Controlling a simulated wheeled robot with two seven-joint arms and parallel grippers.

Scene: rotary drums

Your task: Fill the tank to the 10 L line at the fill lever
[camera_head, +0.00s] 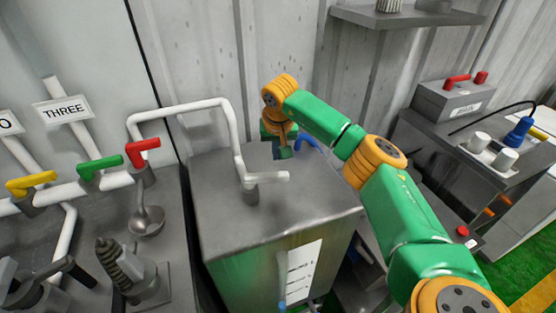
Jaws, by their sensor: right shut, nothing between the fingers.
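The tank (225,215) is a grey metal box in the middle of the view, with a white scale label (304,270) and a pale upright tube on its front. The label's marks are too small to read, and I cannot tell the liquid level. A white pipe runs to the tank top, where a short white lever-like handle (267,177) sits. A blue curved part (308,143) shows behind the tank's back edge; I cannot tell which part is the fill lever. My right gripper (284,151) is shut and empty at the tank's back edge, beside the blue part. My left gripper is out of view.
Yellow (30,183), green (100,167) and red (142,152) valve handles line the white pipes at left. A ladle (147,220) and a dark screw-like part (118,265) are below them. A grey box with red parts (455,98) stands on the right bench.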

